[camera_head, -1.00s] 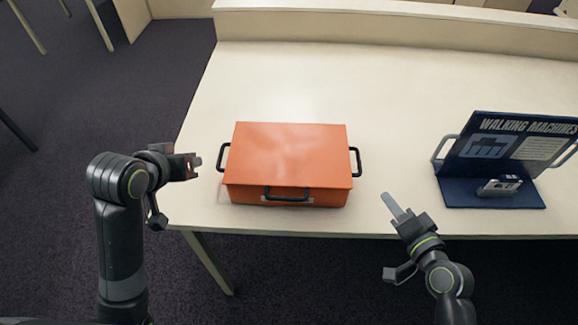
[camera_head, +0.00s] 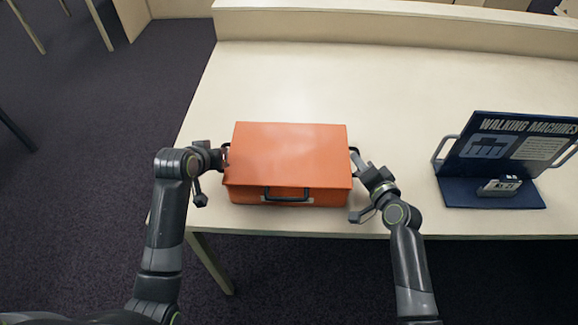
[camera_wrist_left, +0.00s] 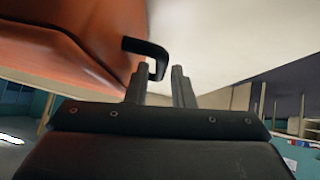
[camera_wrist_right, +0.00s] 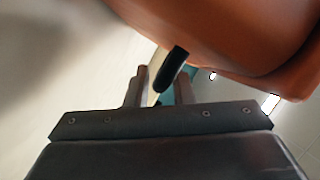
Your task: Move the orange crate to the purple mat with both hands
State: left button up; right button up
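The orange crate (camera_head: 287,160) sits closed and upright on the pale table, with a black handle on each side and one in front. My left gripper (camera_head: 223,157) is at the crate's left handle. In the left wrist view the left handle (camera_wrist_left: 147,48) reaches between two parted fingers. My right gripper (camera_head: 361,166) is at the right handle. In the right wrist view the right handle (camera_wrist_right: 173,69) shows between or just beyond two parted fingers. Neither gripper visibly pinches its handle. I see no purple mat in any view.
A dark blue display board (camera_head: 505,150) reading "WALKING MACHINES", with grey side handles and a small device (camera_head: 499,187) on its base, stands to the right. The table (camera_head: 400,90) is clear behind the crate and between crate and board. A raised ledge (camera_head: 400,27) runs along the back.

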pick_arm(q)
jog(key=shift+w+d+f, duration=0.1)
jog(key=shift+w+f, duration=0.3)
pick_arm(e)
jog(key=shift+w+a+f, duration=0.1)
jog(key=shift+w+a, duration=0.1)
jog(key=shift+w, duration=0.3)
pick_arm(q)
grip_shut()
pick_arm(e)
grip_shut()
dwell(0.6)
pick_arm(q)
jog(key=shift+r, duration=0.2)
pick_arm(e)
jog(key=shift+r, duration=0.25)
